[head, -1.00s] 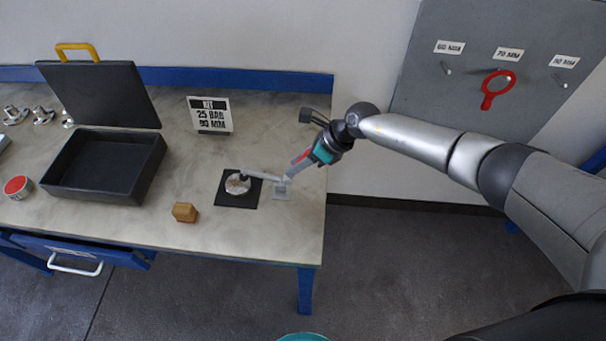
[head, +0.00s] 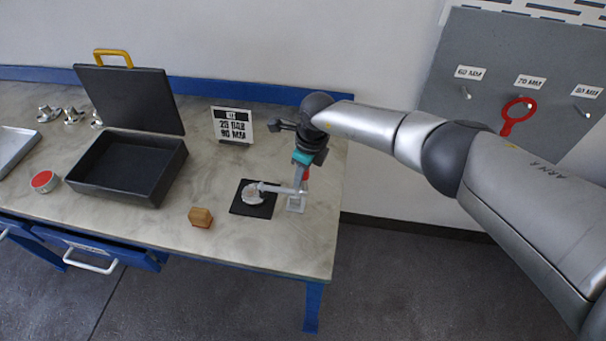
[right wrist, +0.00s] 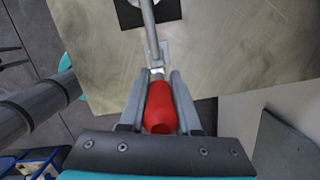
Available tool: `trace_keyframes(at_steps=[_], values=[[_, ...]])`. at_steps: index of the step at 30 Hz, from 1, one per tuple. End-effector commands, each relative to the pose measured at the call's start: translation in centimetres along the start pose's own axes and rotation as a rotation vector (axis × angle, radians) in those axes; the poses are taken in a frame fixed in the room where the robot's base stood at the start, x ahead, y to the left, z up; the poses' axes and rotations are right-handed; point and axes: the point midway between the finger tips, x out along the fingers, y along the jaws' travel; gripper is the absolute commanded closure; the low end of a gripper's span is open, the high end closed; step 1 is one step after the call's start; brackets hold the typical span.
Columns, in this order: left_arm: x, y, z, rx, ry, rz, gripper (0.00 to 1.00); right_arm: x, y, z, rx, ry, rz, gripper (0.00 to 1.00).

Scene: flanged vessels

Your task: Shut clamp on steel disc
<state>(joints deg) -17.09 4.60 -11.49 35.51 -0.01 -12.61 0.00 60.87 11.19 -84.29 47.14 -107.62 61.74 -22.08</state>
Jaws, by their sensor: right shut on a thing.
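The clamp (head: 296,203) stands on a small grey base near the table's right end. Its bar reaches left over the steel disc (head: 252,194), which lies on a black square mat (head: 262,209). I cannot tell whether the bar's tip touches the disc. My right gripper (head: 303,172) is shut on the clamp's red handle, which stands up steeply from the base. In the right wrist view the red handle (right wrist: 161,106) sits between the two grey fingers (right wrist: 158,100), and the clamp's bar runs away beyond it. My left gripper is out of view.
A tan block (head: 201,217) lies near the table's front edge. An open black case (head: 133,196), a red-topped tin (head: 44,181) and a sign (head: 232,126) are farther left or back. A red ring tool (head: 516,115) hangs on the grey board.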

Motion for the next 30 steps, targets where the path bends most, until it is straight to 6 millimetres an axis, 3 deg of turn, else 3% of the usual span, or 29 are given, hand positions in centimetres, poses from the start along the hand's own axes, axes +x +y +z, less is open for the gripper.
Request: trace_keyframes(at_steps=[9,10,17,30], values=[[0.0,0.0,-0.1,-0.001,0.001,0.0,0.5,0.1,-0.1,-0.2,-0.012,0.008,-0.008,1.0],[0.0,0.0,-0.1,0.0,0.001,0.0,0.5,0.1,-0.1,-0.2,-0.012,0.008,-0.008,0.65],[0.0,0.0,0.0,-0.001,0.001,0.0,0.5,0.1,-0.1,-0.1,-0.008,0.005,-0.005,0.39],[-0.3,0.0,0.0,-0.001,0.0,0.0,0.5,-1.0,-0.1,0.0,-0.006,0.001,-0.004,0.39]])
